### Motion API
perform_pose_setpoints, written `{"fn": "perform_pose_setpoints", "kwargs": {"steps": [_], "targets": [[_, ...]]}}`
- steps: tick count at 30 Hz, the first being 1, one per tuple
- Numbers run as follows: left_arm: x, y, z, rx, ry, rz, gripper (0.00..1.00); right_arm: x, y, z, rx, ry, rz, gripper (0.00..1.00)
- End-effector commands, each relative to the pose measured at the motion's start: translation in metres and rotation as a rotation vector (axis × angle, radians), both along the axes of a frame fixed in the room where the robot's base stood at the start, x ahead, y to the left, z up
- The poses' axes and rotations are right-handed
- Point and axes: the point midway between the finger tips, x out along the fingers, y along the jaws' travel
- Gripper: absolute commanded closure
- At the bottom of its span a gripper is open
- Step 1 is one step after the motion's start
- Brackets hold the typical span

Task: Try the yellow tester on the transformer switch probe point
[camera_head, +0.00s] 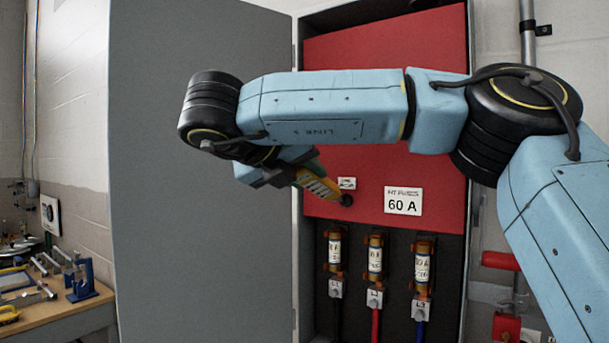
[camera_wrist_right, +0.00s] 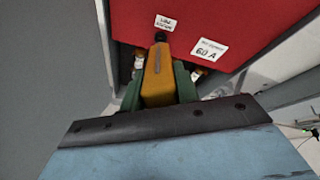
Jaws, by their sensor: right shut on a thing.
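The yellow tester (camera_head: 317,184) is in my right gripper (camera_head: 299,173), which is shut on it, in front of the red panel. In the right wrist view the tester (camera_wrist_right: 157,78) sits between the green fingers (camera_wrist_right: 158,90), its dark tip pointing at the panel. In the head view the tip is at or very close to a round black probe point (camera_head: 346,200) below a small white label (camera_head: 347,183), too small to read. I cannot tell whether they touch. In the wrist view the tip lies just below that label (camera_wrist_right: 165,23). My left gripper is out of view.
The red panel (camera_head: 400,55) carries a "60 A" label (camera_head: 403,201). Below it stand three fuses (camera_head: 375,260) marked L1, L2 and L3. The open grey door (camera_head: 200,270) is at the left. A workbench with tools (camera_head: 60,315) stands at far left.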

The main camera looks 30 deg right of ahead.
Motion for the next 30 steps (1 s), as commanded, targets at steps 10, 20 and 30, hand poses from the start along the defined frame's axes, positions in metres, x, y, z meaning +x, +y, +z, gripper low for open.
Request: {"fn": "perform_pose_setpoints", "kwargs": {"steps": [10,20,30], "targets": [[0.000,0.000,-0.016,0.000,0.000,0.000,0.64,-0.011,0.027,-0.001,-0.003,-0.002,0.002,0.92],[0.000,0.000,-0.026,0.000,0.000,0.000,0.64,-0.021,0.051,0.000,-0.002,-0.002,0.001,0.92],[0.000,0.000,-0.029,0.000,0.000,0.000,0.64,-0.026,0.062,0.000,0.000,-0.001,0.000,0.92]]}}
